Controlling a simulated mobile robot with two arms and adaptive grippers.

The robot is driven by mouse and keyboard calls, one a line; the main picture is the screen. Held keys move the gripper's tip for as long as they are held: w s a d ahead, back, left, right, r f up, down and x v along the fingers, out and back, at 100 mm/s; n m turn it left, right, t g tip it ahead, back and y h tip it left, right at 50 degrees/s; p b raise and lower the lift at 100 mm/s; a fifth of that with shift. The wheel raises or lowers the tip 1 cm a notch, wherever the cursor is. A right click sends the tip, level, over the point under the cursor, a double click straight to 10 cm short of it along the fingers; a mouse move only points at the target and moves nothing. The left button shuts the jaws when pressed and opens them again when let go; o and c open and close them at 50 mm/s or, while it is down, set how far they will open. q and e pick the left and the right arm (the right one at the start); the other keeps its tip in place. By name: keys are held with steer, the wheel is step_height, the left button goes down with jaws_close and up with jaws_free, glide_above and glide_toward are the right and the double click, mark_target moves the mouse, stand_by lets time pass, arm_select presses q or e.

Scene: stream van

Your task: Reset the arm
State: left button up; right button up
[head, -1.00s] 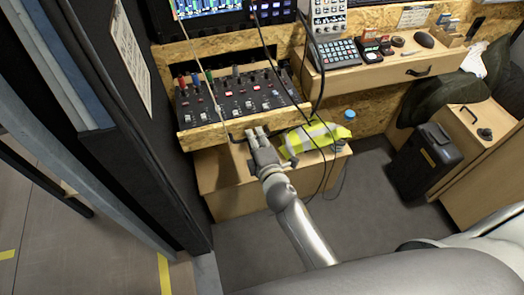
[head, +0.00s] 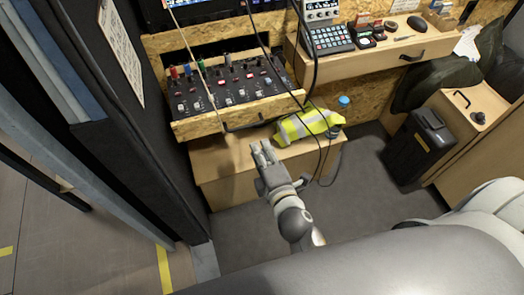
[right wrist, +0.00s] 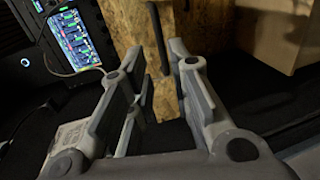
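My right gripper (head: 262,152) is in the middle of the head view, above the wooden bench and in front of the mixer drawer. Its fingers stand apart with nothing between them, as the right wrist view (right wrist: 152,85) also shows. My right arm (head: 292,215) reaches up to it from the bottom of the picture. The mixer drawer (head: 240,117) is pulled out, and its dark handle (head: 243,126) is clear of the fingers. My left gripper is in neither view.
A yellow hi-vis vest (head: 305,126) and a blue-capped bottle (head: 344,103) are on the bench (head: 220,180). Black cables hang right of the gripper. A black bin (head: 420,147) stands at the right. A dark wall panel (head: 125,125) is at the left. Grey floor (head: 370,195) is free.

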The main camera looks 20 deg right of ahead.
stand_by(0.3)
steer(key=s+f+m+g, duration=0.2)
steer(key=s+f+g, duration=0.15)
steer(key=f, duration=0.65)
steer(key=s+f+m+g+y, duration=0.1)
steer(key=s+f+m+g, duration=0.3)
steer(key=f, duration=0.6)
steer(key=s+f+m, duration=0.1)
steer(key=s+f, duration=0.4)
steer(key=f, duration=0.6)
steer(key=s+d+f+m+g, duration=0.2)
steer(key=s+f, duration=0.3)
steer(key=s, duration=0.3)
steer(key=s+d+f+m+g, duration=0.2)
steer(key=s+d+f+m, duration=0.1)
steer(key=s, duration=0.5)
steer(key=s+d+f+m+g+h, duration=0.1)
steer(key=s+d+f+m+g, duration=0.2)
steer(key=s+f, duration=0.4)
steer(key=shift+s+d+m, duration=0.3)
steer(key=shift+s+d, duration=0.4)
steer(key=shift+d, duration=0.1)
steer(key=shift+f, duration=0.1)
